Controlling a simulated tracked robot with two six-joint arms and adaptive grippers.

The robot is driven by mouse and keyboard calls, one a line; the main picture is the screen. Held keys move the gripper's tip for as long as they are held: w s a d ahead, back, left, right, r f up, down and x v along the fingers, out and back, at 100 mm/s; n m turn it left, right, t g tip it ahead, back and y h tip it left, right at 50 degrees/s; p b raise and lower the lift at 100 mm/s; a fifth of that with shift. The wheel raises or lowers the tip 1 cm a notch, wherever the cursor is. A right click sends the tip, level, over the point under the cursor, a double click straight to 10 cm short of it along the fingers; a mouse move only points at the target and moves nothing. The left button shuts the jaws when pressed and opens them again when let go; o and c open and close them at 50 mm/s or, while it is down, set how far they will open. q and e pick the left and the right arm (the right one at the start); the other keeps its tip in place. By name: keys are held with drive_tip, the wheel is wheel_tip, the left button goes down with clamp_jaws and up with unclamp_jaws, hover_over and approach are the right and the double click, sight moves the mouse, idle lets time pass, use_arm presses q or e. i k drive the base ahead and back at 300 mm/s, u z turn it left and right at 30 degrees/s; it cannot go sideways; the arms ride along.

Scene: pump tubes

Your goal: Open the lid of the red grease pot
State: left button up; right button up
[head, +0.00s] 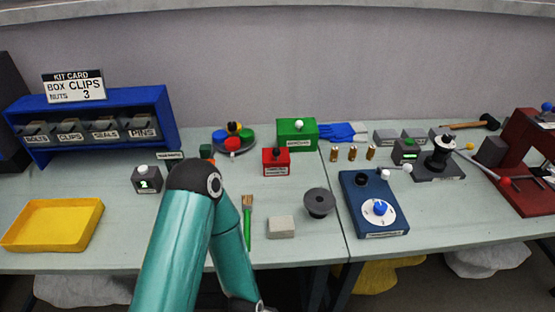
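The red grease pot (276,162) is a small red box with a dark knob on top and a white label on its front, too small to read surely. It stands upright near the middle of the table, and its lid looks closed. A teal arm of mine, apparently the left one, rises from the bottom edge, bends at a dark elbow left of the pot and runs back down. Its gripper is not visible; only a dark wrist part shows at the bottom edge. My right arm and gripper are not in view.
A green box (297,134) stands behind the pot, beside a dish of coloured parts (233,147). A blue fixture (372,212) stands at right, a yellow tray (52,224) at left.

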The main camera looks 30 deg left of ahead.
sight(276, 155)
drive_tip(key=z, duration=0.4)
drive_tip(key=i, duration=0.2)
drive_tip(key=u, duration=2.65)
drive_tip(key=k, duration=1.1)
drive_tip(key=z, duration=0.15)
